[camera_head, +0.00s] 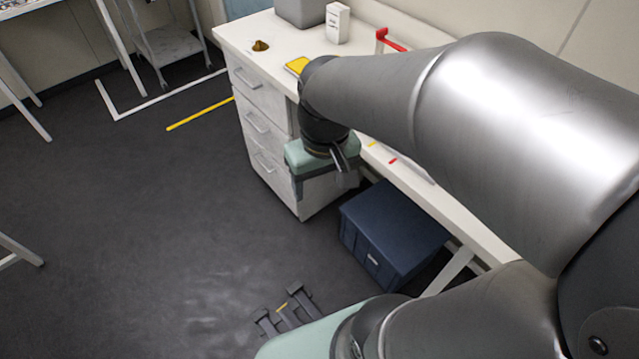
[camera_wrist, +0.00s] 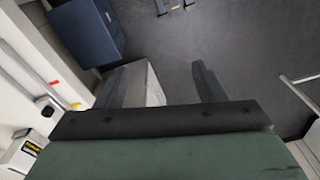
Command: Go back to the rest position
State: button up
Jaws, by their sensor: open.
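My gripper (camera_head: 320,172) hangs at the end of my silver arm, in front of the white drawer unit (camera_head: 262,125) in the head view. In the wrist view my gripper (camera_wrist: 166,82) shows two dark fingers spread wide apart. Nothing is held between them. A pale surface shows behind the left finger, with dark floor beyond. My arm hides much of the right side of the head view, including part of the bench.
A white bench (camera_head: 262,32) runs along the wall, carrying a grey container (camera_head: 298,10), a white box (camera_head: 337,22), a yellow item (camera_head: 297,65) and a red-handled item (camera_head: 390,40). A dark blue cabinet (camera_head: 392,235) stands below. The dark floor (camera_head: 130,215) at left is largely clear.

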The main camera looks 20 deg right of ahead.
jog(key=shift+g, duration=0.3)
jog(key=s+f, duration=0.2)
jog(key=s, duration=0.3)
jog(key=shift+s+a+f, duration=0.1)
jog(key=shift+a+f, duration=0.3)
dwell(0.3)
